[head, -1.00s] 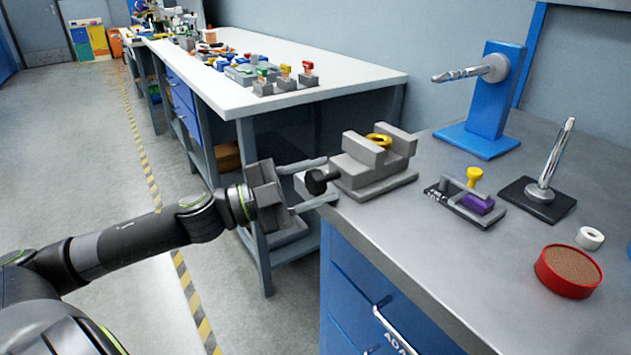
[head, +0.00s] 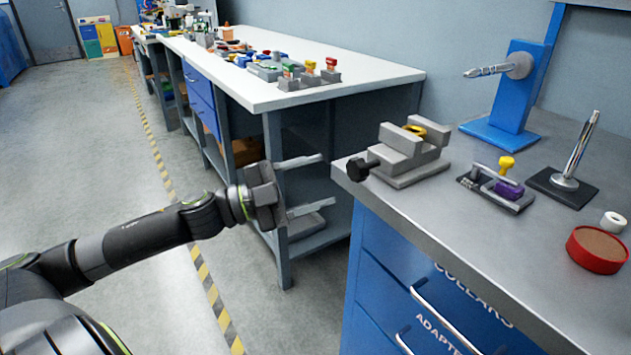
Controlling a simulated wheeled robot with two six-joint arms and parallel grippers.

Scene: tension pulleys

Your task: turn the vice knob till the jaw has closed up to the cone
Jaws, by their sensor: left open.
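The grey vice (head: 409,166) stands at the near left corner of the workbench. Its black knob (head: 359,169) sticks out to the left, towards my gripper. The yellow cone (head: 415,130) sits between the movable jaw (head: 399,139) and the far jaw (head: 428,129), partly hidden by the movable jaw. I cannot tell whether that jaw touches it. My left gripper (head: 327,180) is open and empty, its fingers pointing right at the knob. The fingertips stop a little left of the knob, apart from it. My right gripper is not in view.
On the workbench (head: 440,220) right of the vice are a purple clamp fixture (head: 500,188), a metal rod on a black base (head: 572,165), a blue stand (head: 512,95), a white roll (head: 613,222) and a red dish (head: 597,250). A white-topped table (head: 300,100) stands behind.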

